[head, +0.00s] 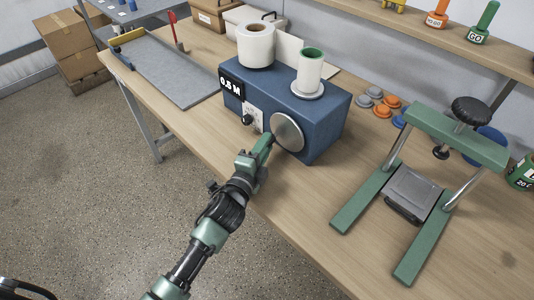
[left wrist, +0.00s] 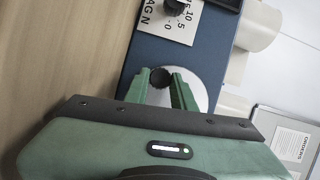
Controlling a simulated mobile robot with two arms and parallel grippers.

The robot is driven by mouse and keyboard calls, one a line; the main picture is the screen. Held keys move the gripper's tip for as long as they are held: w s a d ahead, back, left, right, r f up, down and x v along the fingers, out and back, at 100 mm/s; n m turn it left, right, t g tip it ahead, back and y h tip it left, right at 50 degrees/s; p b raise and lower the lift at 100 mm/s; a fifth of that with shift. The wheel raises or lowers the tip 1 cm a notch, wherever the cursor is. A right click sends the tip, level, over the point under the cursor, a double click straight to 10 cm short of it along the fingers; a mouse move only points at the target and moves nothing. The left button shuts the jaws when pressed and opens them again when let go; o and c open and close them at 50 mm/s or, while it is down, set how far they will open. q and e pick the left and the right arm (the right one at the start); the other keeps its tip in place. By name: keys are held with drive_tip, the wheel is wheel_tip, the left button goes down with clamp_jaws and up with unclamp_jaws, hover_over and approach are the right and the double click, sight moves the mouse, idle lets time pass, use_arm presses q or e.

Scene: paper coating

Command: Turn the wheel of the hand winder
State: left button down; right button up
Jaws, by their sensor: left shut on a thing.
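The hand winder (head: 318,118) is a blue box on the wooden table, with a white paper roll (head: 255,48) and a green-cored roll (head: 311,70) on top. Its wheel (head: 288,133) is a pale metal disc on the front face; it also shows in the left wrist view (left wrist: 203,95). My left gripper (head: 268,143) is at the left edge of the wheel. In the left wrist view its green fingers are shut on the wheel's dark knob (left wrist: 160,77). The fingers hide part of the knob in the head view. My right gripper is not in view.
A green press (head: 457,130) stands to the right on the table. A grey board (head: 165,70) lies at the left. The table front between winder and press is clear.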

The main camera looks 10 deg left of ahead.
use_arm(q)
drive_tip(key=shift+w+a+r+m+t+b, duration=0.15)
drive_tip(key=shift+m+t+b, duration=0.25)
drive_tip(key=shift+m+b, duration=0.45)
drive_tip(key=shift+r, duration=0.1)
drive_tip(key=c, duration=1.2)
unclamp_jaws()
drive_tip(key=shift+o, duration=0.2)
drive_tip(key=shift+a, duration=0.1)
drive_tip(key=b+v, duration=0.1)
drive_tip(key=v, duration=0.7)
